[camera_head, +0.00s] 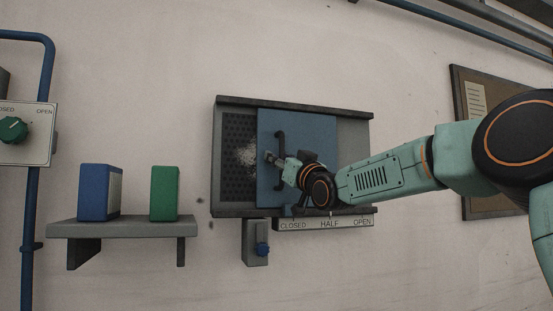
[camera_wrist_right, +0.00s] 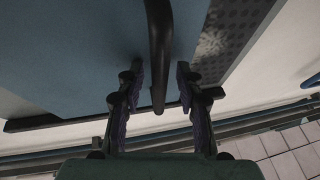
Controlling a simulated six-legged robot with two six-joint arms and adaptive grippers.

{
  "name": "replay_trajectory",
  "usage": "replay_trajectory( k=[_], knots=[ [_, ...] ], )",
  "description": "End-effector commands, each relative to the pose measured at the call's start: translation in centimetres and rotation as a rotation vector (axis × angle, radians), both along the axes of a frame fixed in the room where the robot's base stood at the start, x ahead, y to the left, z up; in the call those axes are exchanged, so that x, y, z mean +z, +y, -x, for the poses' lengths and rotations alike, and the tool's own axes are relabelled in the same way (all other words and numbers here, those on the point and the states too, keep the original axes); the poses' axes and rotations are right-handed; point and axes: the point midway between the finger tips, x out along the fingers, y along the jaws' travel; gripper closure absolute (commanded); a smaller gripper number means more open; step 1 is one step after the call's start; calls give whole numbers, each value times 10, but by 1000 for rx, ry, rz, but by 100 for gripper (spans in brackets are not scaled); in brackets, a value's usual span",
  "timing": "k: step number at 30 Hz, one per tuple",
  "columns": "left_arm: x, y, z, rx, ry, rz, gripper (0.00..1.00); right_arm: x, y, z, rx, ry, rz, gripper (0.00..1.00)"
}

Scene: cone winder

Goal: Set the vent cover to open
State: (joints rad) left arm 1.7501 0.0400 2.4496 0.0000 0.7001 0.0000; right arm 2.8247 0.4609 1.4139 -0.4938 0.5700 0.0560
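The vent cover (camera_head: 312,128) is a blue sliding panel in a dark wall frame (camera_head: 290,103). It stands near the middle, with perforated grille (camera_head: 238,178) bare to its left and a plain grey part to its right. A dark upright bar handle (camera_head: 280,142) is on its left part. My right gripper (camera_head: 272,158) is at this handle. In the right wrist view, its open fingers stand either side of the handle (camera_wrist_right: 158,50), with small gaps visible. My arm hides part of the cover. My left gripper is not in view.
A label strip (camera_head: 310,224) under the frame reads CLOSED, HALF, OPEN. A board hangs at right.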

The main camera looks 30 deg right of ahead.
Motion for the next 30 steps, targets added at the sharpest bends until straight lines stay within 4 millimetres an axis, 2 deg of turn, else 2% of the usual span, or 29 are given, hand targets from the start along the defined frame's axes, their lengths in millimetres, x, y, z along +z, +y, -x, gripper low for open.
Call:
replay_trajectory(
  k=[8, 21, 30],
  knots=[
    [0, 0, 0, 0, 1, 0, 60, 0, -1, 2, 0, 1, 0, 64],
    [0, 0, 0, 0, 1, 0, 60, 0, -1, 1, 0, 2, 0, 100],
    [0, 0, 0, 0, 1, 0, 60, -1, 0, -1, 0, 3, 0, 100]
  ],
)
